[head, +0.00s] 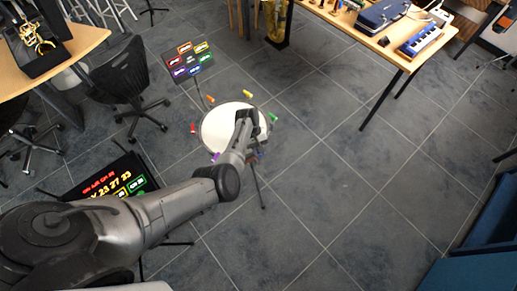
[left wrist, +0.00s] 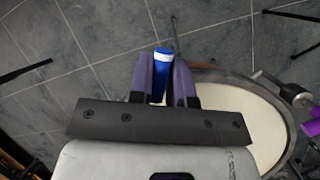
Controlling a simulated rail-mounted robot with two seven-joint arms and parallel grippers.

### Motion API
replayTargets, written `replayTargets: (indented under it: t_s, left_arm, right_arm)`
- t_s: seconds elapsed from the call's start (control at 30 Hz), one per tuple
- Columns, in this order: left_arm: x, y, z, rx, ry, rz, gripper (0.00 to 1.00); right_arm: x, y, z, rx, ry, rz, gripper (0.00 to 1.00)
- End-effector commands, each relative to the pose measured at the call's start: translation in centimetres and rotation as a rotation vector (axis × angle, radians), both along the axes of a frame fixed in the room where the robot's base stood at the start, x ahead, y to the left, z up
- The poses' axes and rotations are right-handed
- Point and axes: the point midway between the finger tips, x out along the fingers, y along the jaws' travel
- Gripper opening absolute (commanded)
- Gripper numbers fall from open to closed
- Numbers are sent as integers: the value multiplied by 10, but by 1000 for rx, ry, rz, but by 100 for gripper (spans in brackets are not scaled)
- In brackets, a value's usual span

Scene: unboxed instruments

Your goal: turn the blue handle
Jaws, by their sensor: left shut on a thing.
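The blue handle (left wrist: 163,62) stands between the two fingers of my left gripper (left wrist: 163,85) in the left wrist view. It is a blue cylinder with a pale band. The fingers are shut on it. In the head view my left gripper (head: 254,156) is at the near right edge of a round white-topped drum-like stand (head: 218,128); my arm mostly hides the blue handle there. The stand's pale top also shows in the left wrist view (left wrist: 250,108). My right gripper is not in view.
Red (head: 193,128), orange (head: 210,98), yellow (head: 247,93), green (head: 273,117) and purple (head: 215,156) handles ring the stand. A panel with coloured labels (head: 189,60) stands behind it, and a lit number board (head: 110,185) at left. Floor to the right is clear.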

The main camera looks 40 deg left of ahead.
Motion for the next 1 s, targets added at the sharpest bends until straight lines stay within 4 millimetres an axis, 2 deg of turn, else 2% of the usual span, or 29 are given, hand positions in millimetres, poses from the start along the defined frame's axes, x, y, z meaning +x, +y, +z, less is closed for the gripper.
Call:
replayTargets:
  t_s: [0.6, 0.63, 0.83, 1.0]
  left_arm:
    - [0, 0, -1, 2, -3, -36, 0]
    - [0, 0, -1, 2, -3, -36, 21]
    - [0, 0, 0, 1, -2, -37, 40]
    - [0, 0, 0, 1, 0, -36, 41]
  right_arm:
    - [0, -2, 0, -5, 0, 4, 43]
    - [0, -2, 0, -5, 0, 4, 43]
    - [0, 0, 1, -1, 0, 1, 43]
    - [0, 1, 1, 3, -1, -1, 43]
